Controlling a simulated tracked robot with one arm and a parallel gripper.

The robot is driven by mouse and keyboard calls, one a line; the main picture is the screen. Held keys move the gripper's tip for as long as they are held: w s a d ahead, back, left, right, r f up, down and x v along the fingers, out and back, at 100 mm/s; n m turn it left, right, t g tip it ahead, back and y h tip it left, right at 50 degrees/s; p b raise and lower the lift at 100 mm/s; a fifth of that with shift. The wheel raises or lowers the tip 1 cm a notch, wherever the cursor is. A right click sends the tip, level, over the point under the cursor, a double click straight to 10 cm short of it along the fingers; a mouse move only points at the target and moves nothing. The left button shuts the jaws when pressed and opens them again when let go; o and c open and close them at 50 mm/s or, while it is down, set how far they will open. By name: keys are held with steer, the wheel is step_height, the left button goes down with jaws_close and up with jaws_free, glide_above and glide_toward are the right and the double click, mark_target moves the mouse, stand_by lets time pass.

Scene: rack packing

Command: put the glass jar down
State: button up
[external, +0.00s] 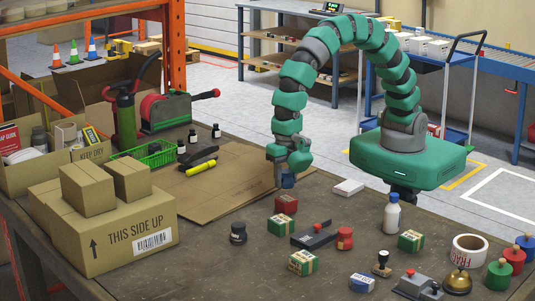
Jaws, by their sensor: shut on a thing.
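My gripper (285,180) hangs low over the table (345,215), near the front edge of a flat cardboard sheet (215,195). It is shut on a small dark blue thing, which I take to be the glass jar (288,181). The fingers hide much of the jar, and its glass and lid cannot be made out. I cannot tell whether its bottom touches the table. A red box (286,204) is just in front of it in the picture.
A white box (348,188) lies to the right. Large cartons (110,235) stand at left. The cardboard sheet is mostly bare.

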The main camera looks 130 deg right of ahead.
mark_target(286, 187)
step_height(286, 187, down, 4)
steer(key=shift+r, duration=0.25)
steer(key=o, duration=1.1)
steer(key=shift+c, duration=0.2)
step_height(286, 187, up, 12)
